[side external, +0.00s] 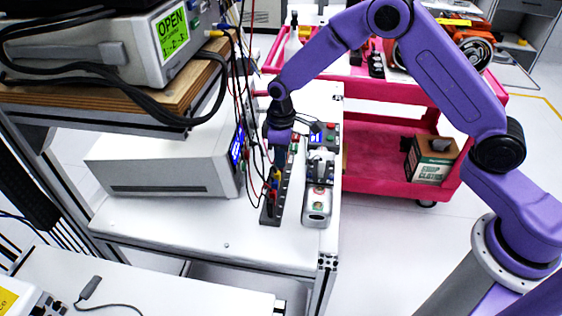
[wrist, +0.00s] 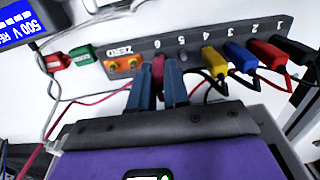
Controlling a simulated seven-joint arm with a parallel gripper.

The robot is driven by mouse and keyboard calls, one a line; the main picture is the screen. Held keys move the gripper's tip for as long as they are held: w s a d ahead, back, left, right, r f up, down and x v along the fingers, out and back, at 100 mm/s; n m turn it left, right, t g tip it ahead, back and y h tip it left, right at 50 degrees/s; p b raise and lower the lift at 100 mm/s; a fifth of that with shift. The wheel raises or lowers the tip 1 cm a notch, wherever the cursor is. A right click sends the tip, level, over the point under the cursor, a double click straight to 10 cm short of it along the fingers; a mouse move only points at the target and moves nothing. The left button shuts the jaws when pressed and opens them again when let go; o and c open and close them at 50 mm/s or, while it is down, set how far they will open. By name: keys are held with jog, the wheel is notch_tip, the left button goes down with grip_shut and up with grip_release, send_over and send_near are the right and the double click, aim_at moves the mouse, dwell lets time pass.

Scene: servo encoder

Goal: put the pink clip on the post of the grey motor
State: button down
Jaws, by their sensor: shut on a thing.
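My gripper (side external: 277,165) points down over the dark terminal strip (side external: 270,219) on the white bench. In the wrist view, my gripper's two blue-grey fingers (wrist: 160,88) are shut on the pink clip (wrist: 158,68). The clip is at the strip (wrist: 195,44), near the numbers 5 and 6; I cannot tell whether it is still seated there. In the side view the clip cannot be made out. A grey motor (side external: 320,168) seems to sit on the grey unit right of the strip; its post is too small to tell. The wrist view does not show the motor.
Yellow (wrist: 214,60), blue (wrist: 240,56) and red (wrist: 270,52) clips with cables stand right of my fingers. Red (wrist: 55,62) and green (wrist: 83,56) clips lie left of the strip. Hanging cables (side external: 247,100) and the shelf edge (side external: 170,115) crowd the left.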

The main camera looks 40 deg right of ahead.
jog(key=shift+r, duration=2.4)
jog(key=shift+r, duration=0.1)
jog(key=shift+s+d+r, duration=0.2)
jog(key=shift+r, duration=0.05)
jog(key=s+d+r, duration=0.7)
jog(key=s+d, duration=0.1)
jog(key=s, duration=0.2)
jog(key=shift+w+f, duration=0.15)
jog(key=shift+f, duration=3.2)
jog(key=shift+f, duration=0.25)
